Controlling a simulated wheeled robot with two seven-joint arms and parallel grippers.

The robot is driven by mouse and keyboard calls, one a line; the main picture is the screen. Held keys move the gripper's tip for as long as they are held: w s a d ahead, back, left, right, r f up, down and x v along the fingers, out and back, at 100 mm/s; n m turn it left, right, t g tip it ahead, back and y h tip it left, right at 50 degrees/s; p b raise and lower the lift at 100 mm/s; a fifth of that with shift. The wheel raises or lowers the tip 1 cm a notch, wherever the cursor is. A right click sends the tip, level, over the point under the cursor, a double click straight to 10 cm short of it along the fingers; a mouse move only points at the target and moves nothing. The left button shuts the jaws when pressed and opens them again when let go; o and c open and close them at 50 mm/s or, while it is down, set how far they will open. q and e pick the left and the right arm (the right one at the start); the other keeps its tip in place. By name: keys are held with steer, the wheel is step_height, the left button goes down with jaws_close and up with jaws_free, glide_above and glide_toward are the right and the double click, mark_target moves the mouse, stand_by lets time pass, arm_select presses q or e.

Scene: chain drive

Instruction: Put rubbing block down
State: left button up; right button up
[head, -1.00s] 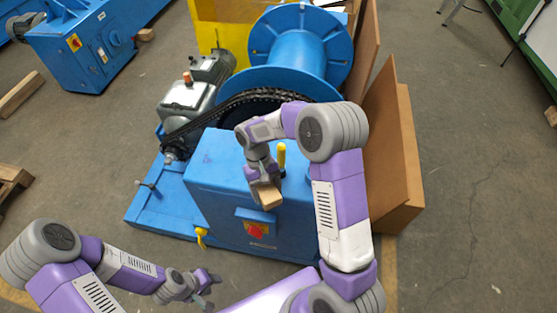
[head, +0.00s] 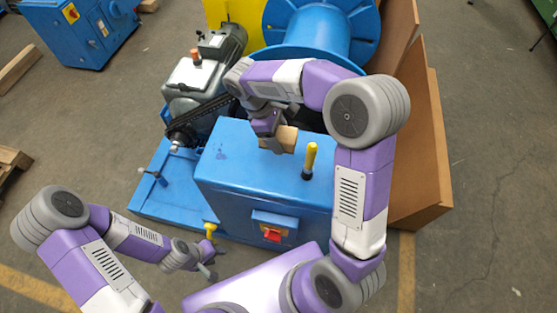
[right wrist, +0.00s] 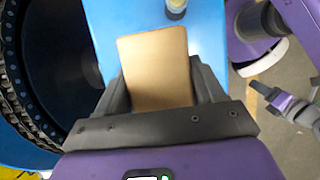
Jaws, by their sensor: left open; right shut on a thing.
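The rubbing block (head: 284,138) is a small tan wooden block. My right gripper (head: 272,143) is shut on it over the rear part of the blue cabinet top (head: 232,160). In the right wrist view the block (right wrist: 156,65) sits between the two dark fingers of the right gripper (right wrist: 160,90). I cannot tell whether the block touches the cabinet top. My left gripper (head: 208,265) is open and empty, low in front of the cabinet at the left.
A yellow-handled lever (head: 310,158) stands on the cabinet top, right of the block. The black chain (right wrist: 12,75) and its dark wheel lie close to the right gripper. A grey motor (head: 203,75) is behind left, a blue drum (head: 322,35) behind. The cabinet top's left part is clear.

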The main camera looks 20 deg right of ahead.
mark_target(283, 161)
step_height(283, 161, down, 9)
steer(key=b, duration=0.2)
steer(key=shift+f+b, duration=0.15)
steer(key=shift+b, duration=0.15)
steer(key=shift+f, duration=0.15)
steer(key=o, duration=1)
steer(key=p+v, duration=0.4)
steer(key=v, duration=0.8)
